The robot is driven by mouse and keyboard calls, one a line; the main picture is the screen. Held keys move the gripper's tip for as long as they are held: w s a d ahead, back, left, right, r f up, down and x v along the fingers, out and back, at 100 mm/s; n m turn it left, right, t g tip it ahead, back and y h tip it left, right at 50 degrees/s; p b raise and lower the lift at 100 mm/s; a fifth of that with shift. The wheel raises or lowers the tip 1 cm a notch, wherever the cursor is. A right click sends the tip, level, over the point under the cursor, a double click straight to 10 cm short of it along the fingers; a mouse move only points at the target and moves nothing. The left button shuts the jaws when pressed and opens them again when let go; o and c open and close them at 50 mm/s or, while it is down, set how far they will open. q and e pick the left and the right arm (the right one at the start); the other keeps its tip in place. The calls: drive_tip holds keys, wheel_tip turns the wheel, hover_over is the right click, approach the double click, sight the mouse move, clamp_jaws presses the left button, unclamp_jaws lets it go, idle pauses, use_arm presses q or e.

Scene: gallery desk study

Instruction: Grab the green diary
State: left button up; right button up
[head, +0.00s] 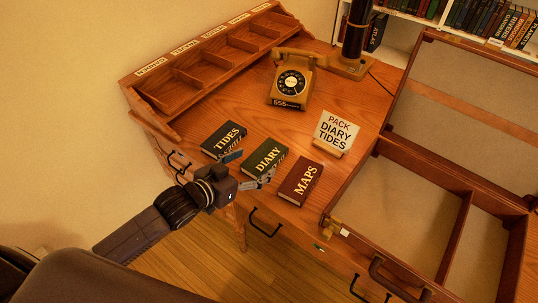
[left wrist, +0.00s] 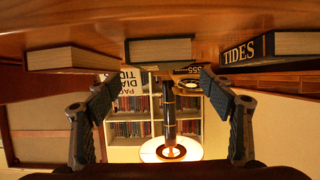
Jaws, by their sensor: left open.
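My left gripper (head: 250,169) is open and empty at the front edge, by the diary's near end. In the left wrist view, which is upside down, the diary (left wrist: 160,51) shows its pale page edge at top centre. The open fingers (left wrist: 162,82) stand to either side of it, apart from it. My right gripper is in neither view.
A card reading PACK DIARY TIDES (head: 336,131) and a yellow telephone (head: 291,82) stand behind the books. An open, empty wooden case (head: 400,225) is at right. A compartment rack (head: 205,58) lines the back left. Drawer handles (head: 264,224) stick out at the front.

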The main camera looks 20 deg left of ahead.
sight(264, 157)
use_arm(q)
drive_tip(key=shift+w+d+f, duration=0.2)
drive_tip(key=shift+w+f, duration=0.05)
drive_tip(key=shift+w, duration=0.35)
drive_tip(key=x, duration=0.4)
drive_tip(key=shift+w+f, duration=0.1)
drive_tip(key=shift+f, duration=0.2)
drive_tip(key=shift+w+f, duration=0.1)
drive_tip(key=shift+w, duration=0.1)
drive_tip(key=shift+d, duration=0.1)
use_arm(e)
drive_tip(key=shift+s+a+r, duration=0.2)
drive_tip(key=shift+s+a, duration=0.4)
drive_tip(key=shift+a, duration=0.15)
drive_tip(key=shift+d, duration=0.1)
use_arm(q)
drive_tip(key=c, duration=1.3)
drive_tip(key=shift+c, duration=0.3)
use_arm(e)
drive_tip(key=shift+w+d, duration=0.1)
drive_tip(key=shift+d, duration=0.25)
